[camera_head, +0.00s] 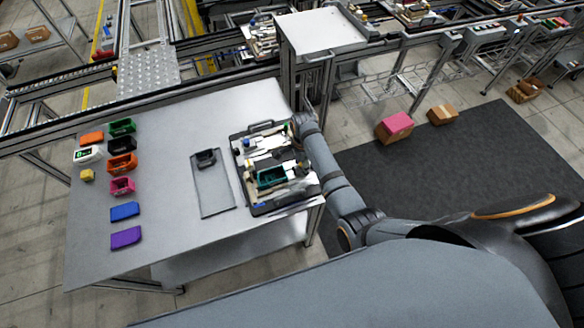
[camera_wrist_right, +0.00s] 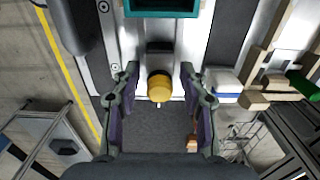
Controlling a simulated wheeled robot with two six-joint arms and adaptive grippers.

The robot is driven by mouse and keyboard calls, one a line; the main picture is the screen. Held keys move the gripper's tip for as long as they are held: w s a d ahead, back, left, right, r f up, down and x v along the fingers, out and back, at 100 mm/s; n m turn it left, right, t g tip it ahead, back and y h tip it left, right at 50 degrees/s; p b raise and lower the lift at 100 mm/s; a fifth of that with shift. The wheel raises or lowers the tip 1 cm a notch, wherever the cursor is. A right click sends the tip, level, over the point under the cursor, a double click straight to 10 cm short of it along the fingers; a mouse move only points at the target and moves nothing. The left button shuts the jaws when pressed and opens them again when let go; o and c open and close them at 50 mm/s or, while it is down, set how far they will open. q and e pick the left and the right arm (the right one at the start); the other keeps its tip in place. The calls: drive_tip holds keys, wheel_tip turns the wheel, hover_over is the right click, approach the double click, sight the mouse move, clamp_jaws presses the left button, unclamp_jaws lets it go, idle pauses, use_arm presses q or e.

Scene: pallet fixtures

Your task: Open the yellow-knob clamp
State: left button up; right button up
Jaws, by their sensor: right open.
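The yellow knob (camera_wrist_right: 160,87) of the clamp is in the middle of the right wrist view, in front of a dark and metal clamp body. My right gripper (camera_wrist_right: 159,78) is open, with one finger on each side of the knob and a visible gap on both sides. In the head view my right gripper (camera_head: 300,122) is at the right edge of the fixture pallet (camera_head: 258,208). The yellow knob is hidden there behind the gripper and arm. A teal box (camera_head: 271,177) sits on the pallet and shows at the top of the wrist view (camera_wrist_right: 160,13). My left gripper is out of view.
Blue (camera_wrist_right: 227,98) and green (camera_wrist_right: 303,84) parts are right of the gripper in the wrist view. A flat grey tray (camera_head: 212,190) lies left of the pallet. Several colored bins and blocks stand at the table's left. A framed stand (camera_head: 322,30) rises behind the pallet.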

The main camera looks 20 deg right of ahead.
drive_tip(key=shift+r+p, duration=0.35)
drive_tip(key=shift+r, duration=3.65)
